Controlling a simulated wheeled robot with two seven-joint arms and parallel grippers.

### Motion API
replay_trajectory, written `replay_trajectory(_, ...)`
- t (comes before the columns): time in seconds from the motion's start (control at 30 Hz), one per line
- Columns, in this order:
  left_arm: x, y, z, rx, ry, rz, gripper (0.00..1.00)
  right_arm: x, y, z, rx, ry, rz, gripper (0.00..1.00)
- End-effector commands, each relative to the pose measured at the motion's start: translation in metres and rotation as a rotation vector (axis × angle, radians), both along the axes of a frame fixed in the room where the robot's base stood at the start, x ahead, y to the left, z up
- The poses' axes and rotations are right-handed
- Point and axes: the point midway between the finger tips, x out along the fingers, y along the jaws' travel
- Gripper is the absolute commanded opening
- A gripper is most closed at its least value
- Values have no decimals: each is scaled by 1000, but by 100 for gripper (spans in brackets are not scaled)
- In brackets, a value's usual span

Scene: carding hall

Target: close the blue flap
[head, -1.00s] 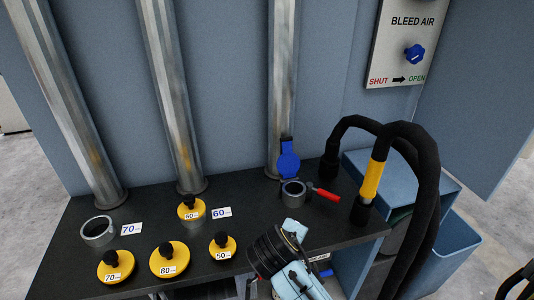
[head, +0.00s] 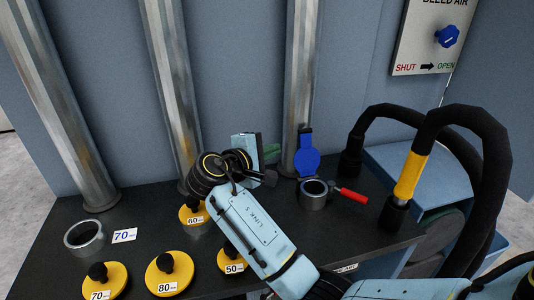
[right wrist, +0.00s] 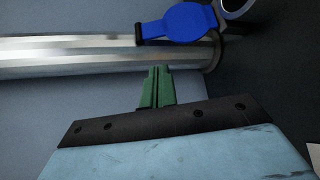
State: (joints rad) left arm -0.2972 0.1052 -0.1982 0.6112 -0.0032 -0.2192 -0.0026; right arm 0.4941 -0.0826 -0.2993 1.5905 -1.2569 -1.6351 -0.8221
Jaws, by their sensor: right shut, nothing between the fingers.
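The blue flap (head: 307,160), a round disc with a narrow strap, stands upright in front of the right-hand metal pipe. It is raised behind a short grey open-topped collar (head: 313,195) with a red-handled lever (head: 350,194). The collar's mouth is uncovered. The flap also shows at the top of the right wrist view (right wrist: 182,22). My right gripper (head: 272,152) is just left of the flap, its green fingers shut and empty, with a visible gap to the flap in the right wrist view (right wrist: 156,88). My left gripper is not in view.
Yellow caps with black knobs, marked 70 (head: 102,281), 80 (head: 169,272), 50 (head: 231,259) and 60 (head: 192,213), sit on the dark bench. Another grey collar (head: 84,237) is at left. Thick black hoses (head: 490,150) arch at right. A bleed air panel (head: 432,40) hangs above.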

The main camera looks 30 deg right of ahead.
Motion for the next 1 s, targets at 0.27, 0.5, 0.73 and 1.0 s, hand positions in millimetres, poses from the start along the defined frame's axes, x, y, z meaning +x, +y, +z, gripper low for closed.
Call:
replay_trajectory(0.27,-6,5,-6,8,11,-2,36,18,-43,-12,0,1,-1,0)
replay_trajectory(0.5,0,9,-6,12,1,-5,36,24,-57,-15,3,0,1,0)
replay_trajectory(0.73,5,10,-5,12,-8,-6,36,24,-57,-16,3,-1,1,0)
replay_trajectory(1.0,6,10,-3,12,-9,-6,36,17,-64,-15,-2,-21,-14,0)
